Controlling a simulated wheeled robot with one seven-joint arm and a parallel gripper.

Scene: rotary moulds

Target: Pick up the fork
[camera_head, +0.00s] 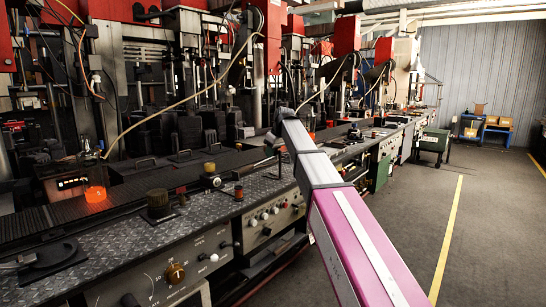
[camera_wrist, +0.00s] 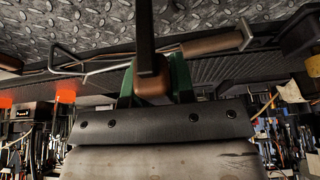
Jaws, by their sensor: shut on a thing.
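In the wrist view my gripper (camera_wrist: 153,92) has its green fingers closed on the brown handle (camera_wrist: 153,85) of a tool, which I take to be the fork. A dark flat shaft (camera_wrist: 145,32) runs from this handle up out of the picture. Its far end is out of view, so I cannot see any prongs. In the head view my gripper (camera_head: 273,139) is small and dark, over the bench line, and the fork cannot be made out clearly there.
Behind my gripper is a second tool with bent metal wire (camera_wrist: 88,68) and a wooden handle (camera_wrist: 212,44), near the patterned metal bench top (camera_wrist: 200,12). The floor (camera_head: 490,235) at right is clear.

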